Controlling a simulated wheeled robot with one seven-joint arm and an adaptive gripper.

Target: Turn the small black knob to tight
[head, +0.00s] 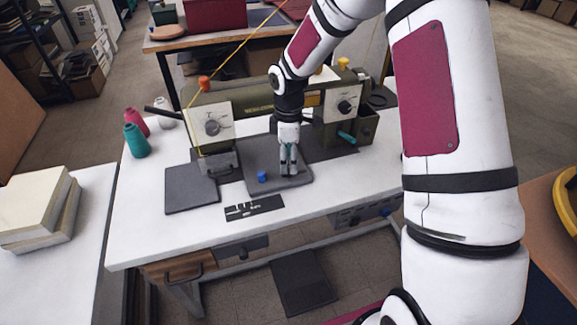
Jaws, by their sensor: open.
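A small black knob (344,106) sits on a pale dial plate on the right end of an olive-green sewing machine (258,104). The dial's markings, including any tight mark, are too small to read. A larger grey knob (212,128) sits on a similar plate at the machine's left end. My gripper (289,172) points down over the dark grey plate (256,152) in front of the machine. It is left of and lower in the picture than the black knob, apart from it. It appears empty. Contact with the plate cannot be told.
A blue cylinder (262,177) stands just left of my gripper. A teal lever (346,138) sticks out below the black knob. Green (136,141) and pink thread cones stand at the left. A grey pad (191,190) lies front left. The white table (330,188) is clear at front right.

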